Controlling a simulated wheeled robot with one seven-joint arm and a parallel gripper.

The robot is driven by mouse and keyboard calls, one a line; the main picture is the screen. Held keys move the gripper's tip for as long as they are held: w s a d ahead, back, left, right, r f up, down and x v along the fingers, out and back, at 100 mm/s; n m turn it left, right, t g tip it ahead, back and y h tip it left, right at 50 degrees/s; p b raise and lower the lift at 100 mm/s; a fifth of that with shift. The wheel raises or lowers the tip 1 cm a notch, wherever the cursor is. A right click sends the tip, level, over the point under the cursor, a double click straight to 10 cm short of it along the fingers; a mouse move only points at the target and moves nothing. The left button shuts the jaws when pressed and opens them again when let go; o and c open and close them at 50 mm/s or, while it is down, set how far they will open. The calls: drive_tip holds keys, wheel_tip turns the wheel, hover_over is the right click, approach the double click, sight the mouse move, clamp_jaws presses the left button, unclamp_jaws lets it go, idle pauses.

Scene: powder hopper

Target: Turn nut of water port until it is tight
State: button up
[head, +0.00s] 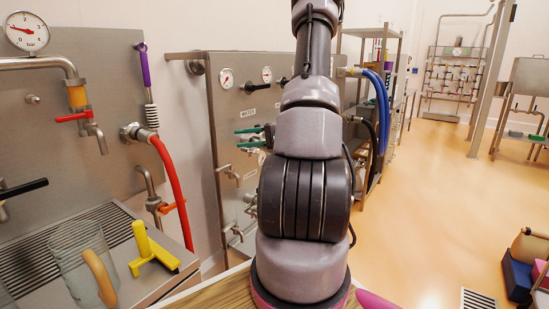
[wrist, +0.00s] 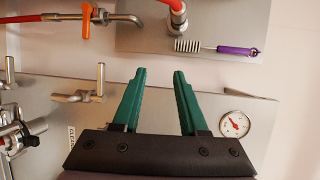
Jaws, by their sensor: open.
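The grey wall panel (head: 222,95) carries the WATER label (head: 250,113) in the head view. My arm stands in front of much of it. I cannot make out the nut of the water port for sure in either view. My gripper (head: 238,138) has green fingers and is in front of this panel, pointing left. In the wrist view my gripper (wrist: 160,72) is open and empty, with a wide gap between its fingers. Steel taps (wrist: 80,96) show to the left of the fingers, and a gauge (wrist: 235,124) to the right. The fingers appear to touch nothing.
A red hose (head: 178,180) hangs from a fitting on the left panel. A brush with a purple handle (head: 144,67) hangs beside it. A jug (head: 85,265) and a yellow tool (head: 148,252) stand on the left drain tray. The floor (head: 440,190) at right is mostly free.

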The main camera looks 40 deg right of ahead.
sight(257, 151)
drive_tip(key=d+f+m+t+h, duration=0.45)
drive_tip(key=d+f, duration=0.45)
drive_tip(key=d, duration=0.3)
drive_tip(key=shift+t+h, duration=0.25)
drive_tip(key=shift+h, duration=0.2)
drive_tip(key=shift+x, duration=4.05)
drive_tip(key=shift+f, duration=0.1)
clamp_jaws()
